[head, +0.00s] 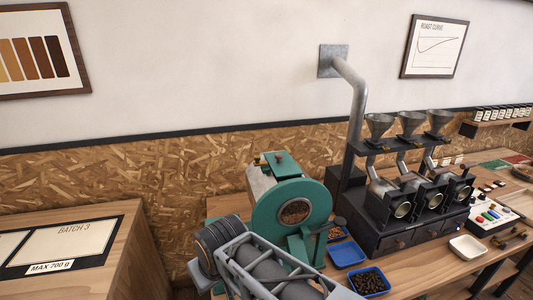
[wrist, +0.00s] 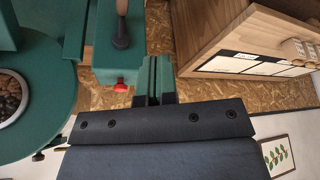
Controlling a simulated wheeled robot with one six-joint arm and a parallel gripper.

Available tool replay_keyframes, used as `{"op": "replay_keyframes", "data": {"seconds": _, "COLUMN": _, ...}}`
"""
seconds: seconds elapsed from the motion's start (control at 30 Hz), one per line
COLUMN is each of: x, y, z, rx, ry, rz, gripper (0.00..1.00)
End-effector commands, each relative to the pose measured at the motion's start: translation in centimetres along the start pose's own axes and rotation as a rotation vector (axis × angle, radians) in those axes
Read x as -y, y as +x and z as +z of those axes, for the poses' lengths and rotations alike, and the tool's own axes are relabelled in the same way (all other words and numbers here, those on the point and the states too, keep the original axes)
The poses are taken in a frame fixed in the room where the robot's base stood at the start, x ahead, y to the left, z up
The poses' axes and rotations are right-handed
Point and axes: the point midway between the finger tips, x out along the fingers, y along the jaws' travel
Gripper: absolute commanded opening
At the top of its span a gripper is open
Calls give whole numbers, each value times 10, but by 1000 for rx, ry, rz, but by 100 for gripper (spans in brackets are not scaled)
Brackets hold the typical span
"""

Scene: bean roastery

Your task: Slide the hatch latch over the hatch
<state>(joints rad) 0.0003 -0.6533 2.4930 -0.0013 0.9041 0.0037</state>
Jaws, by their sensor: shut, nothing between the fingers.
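The green roaster (head: 285,195) stands on the bench, with a round front window showing beans (head: 295,211). In the wrist view its green face plate (wrist: 55,110) is at the left, with the bean window (wrist: 10,98) cut by the edge. A green box part (wrist: 105,65) carries a small red knob (wrist: 121,86) and a dark-based handle (wrist: 121,35). I cannot tell for certain which part is the hatch latch or the hatch. My gripper (wrist: 157,75) is shut and empty, just right of the green box and red knob. In the head view my arm hides its fingers.
A blue tray of dark beans (head: 369,281) and another blue tray (head: 347,254) lie right of the roaster. A dark machine with several funnels (head: 400,205) stands farther right. A wooden cabinet (head: 125,235) is at the left. The chipboard wall (head: 110,180) is behind.

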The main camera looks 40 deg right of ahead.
Motion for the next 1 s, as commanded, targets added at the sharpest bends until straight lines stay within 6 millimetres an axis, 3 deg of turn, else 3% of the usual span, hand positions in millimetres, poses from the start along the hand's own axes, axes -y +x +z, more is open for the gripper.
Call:
{"op": "replay_keyframes", "data": {"seconds": 0.43, "x": 0, "y": 0, "z": -1, "rx": 2, "ry": -9, "rz": 3, "gripper": 0}}
{"op": "replay_keyframes", "data": {"seconds": 0.57, "x": -11, "y": -3, "z": -13, "rx": 55, "ry": -164, "rz": 65, "gripper": 0}}
{"op": "replay_keyframes", "data": {"seconds": 0.67, "x": -30, "y": -9, "z": -38, "rx": 161, "ry": -440, "rz": 178, "gripper": 0}}
{"op": "replay_keyframes", "data": {"seconds": 0.8, "x": -63, "y": -22, "z": -90, "rx": 407, "ry": -898, "rz": 372, "gripper": 0}}
{"op": "replay_keyframes", "data": {"seconds": 1.0, "x": -94, "y": -45, "z": -166, "rx": 820, "ry": -1361, "rz": 587, "gripper": 0}}
